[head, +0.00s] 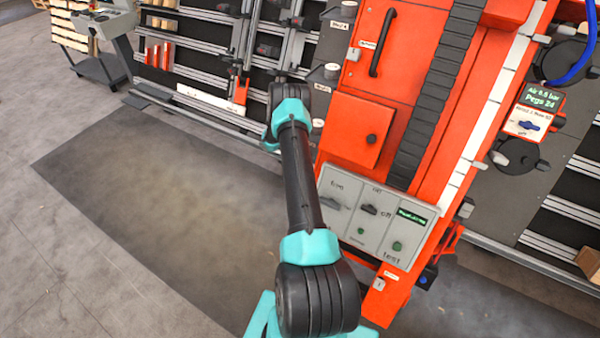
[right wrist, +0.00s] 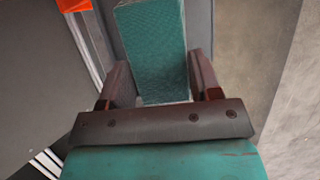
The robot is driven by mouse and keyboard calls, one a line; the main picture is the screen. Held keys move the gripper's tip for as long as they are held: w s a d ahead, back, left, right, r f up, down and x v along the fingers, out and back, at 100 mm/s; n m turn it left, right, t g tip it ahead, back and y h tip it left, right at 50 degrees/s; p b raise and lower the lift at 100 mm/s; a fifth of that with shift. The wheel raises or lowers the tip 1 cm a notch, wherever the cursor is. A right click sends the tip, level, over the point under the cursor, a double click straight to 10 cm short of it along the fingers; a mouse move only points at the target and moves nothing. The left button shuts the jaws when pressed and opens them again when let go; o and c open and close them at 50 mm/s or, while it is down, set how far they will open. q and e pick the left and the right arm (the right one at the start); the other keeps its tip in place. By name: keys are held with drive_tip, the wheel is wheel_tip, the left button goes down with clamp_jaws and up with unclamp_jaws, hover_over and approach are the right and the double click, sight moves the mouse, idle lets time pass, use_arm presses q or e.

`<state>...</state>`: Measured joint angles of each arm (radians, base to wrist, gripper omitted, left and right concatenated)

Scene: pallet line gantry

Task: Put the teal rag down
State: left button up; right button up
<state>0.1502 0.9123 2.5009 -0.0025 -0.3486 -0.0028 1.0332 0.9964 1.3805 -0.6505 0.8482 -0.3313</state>
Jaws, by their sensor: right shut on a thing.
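The teal rag (right wrist: 152,42) shows in the right wrist view as a folded, flat-sided block. My right gripper (right wrist: 160,82) is shut on it, with one dark finger on each side. A dark grey surface shows behind the rag; I cannot tell whether the rag touches it. The head view shows one of my arms reaching up the middle, but no gripper and no rag. My left gripper is in neither view.
A tall orange machine (head: 350,120) with a grey switch panel (head: 378,215) stands right of the arm in the head view. Racks with rails (head: 215,60) line the back. A grey cart (head: 105,68) stands far left. The dark floor mat (head: 150,190) is clear.

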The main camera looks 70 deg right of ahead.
drive_tip(key=x, duration=0.2)
drive_tip(key=shift+f, duration=0.8)
drive_tip(key=shift+f, duration=0.15)
drive_tip(key=o, duration=0.8)
